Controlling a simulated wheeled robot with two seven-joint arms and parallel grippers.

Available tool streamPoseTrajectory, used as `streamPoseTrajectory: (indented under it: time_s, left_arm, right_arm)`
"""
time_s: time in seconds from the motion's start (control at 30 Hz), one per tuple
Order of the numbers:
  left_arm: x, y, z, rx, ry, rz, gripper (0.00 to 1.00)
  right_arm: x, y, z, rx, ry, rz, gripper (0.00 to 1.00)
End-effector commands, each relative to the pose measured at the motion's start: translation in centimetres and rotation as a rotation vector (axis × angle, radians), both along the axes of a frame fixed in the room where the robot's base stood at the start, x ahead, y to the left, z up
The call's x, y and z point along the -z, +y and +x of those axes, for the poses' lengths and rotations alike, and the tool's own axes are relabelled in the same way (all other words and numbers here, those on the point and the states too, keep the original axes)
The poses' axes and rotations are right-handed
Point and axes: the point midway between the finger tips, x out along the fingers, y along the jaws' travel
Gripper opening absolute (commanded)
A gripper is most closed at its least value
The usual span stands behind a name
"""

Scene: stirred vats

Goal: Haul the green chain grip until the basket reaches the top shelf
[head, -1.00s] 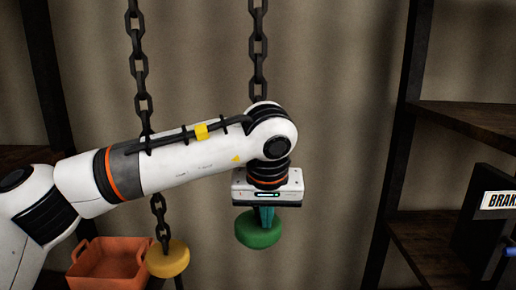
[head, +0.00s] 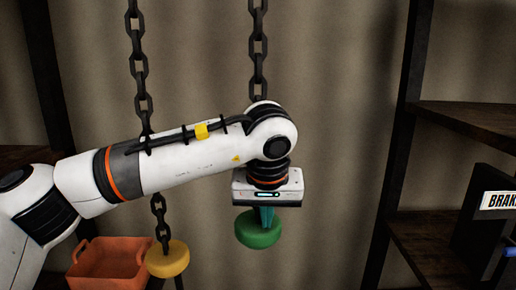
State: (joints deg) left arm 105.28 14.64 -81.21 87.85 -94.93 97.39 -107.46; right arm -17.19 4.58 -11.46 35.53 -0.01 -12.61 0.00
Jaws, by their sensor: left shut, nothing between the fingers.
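The green chain grip (head: 258,232) is a round green disc near the middle of the head view, at the lower end of the right-hand dark chain (head: 258,50). My left gripper (head: 265,222) points down right at its top, with the teal fingers shut and their tips against or just in front of the disc; I cannot tell whether they touch it. The fingers hold nothing. My right gripper is out of view.
A yellow grip (head: 168,260) hangs on the left-hand chain (head: 138,60), in front of the basket's right side. Dark wooden shelves (head: 470,120) stand at the right, with a dark panel bearing a partly cut-off sign (head: 500,200). A beige corrugated wall closes the back.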

Motion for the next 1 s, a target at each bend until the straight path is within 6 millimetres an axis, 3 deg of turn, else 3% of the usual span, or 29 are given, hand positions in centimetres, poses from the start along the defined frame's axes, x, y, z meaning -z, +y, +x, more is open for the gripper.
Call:
streamPoseTrajectory:
  time_s: [0.5,1.0]
  left_arm:
    - [-4.9,0.0,0.0,0.000,-0.001,0.000,0.00]
    - [-4.9,0.0,0.0,0.000,0.000,0.000,0.00]
  right_arm:
    - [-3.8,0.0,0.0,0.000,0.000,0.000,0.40]
    - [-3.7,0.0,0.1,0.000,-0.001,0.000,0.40]
